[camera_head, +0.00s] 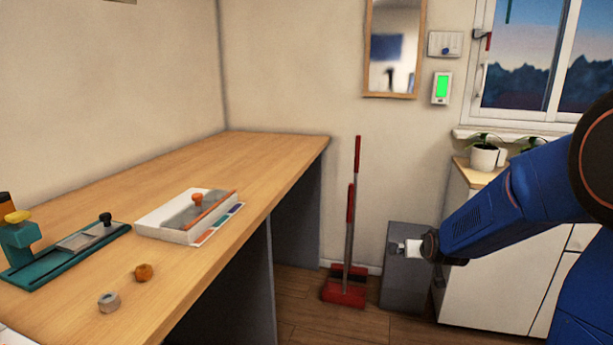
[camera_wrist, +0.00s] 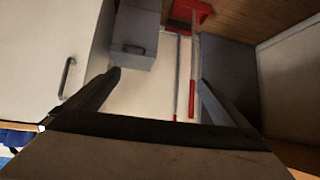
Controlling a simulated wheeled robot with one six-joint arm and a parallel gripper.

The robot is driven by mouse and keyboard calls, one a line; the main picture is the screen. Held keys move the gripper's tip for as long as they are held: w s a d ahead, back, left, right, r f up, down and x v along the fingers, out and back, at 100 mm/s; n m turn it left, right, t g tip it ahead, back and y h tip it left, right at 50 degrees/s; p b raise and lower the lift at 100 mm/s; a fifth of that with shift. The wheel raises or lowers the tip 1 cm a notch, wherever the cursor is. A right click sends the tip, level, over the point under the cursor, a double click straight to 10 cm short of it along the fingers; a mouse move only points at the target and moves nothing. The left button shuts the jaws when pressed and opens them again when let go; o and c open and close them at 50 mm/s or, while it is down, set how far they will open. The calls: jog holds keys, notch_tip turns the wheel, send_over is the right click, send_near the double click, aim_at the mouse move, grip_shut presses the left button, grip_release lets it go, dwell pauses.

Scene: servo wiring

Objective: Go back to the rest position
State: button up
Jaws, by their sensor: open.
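My blue arm (camera_head: 505,205) comes in from the right edge of the head view and reaches left, in front of the white cabinet. Its end is over the floor, to the right of the workbench and apart from it. In the wrist view my gripper (camera_wrist: 159,78) shows two dark fingers spread wide with nothing between them. In the head view the fingers are small and hard to make out.
The wooden workbench (camera_head: 265,160) holds a white tray (camera_head: 160,227), a teal fixture (camera_head: 45,262), an orange knob (camera_head: 143,272) and a grey nut (camera_head: 108,301). A red broom and dustpan (camera_head: 344,292) and a grey box (camera_head: 400,295) stand by the wall. Plants top the white cabinet (camera_head: 490,275).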

jog(key=s+a+r+g, duration=0.2)
jog(key=s, duration=1.1)
jog(key=s+a+r+n+g, duration=0.1)
jog(key=s+a+r, duration=0.1)
jog(key=s, duration=1.2)
jog(key=s+a+r+g+y, duration=0.1)
jog(key=s+r+g, duration=0.1)
jog(key=s, duration=1.2)
jog(key=shift+s+a+r+n+g, duration=0.3)
jog(key=shift+a+r, duration=0.1)
jog(key=shift+r, duration=0.5)
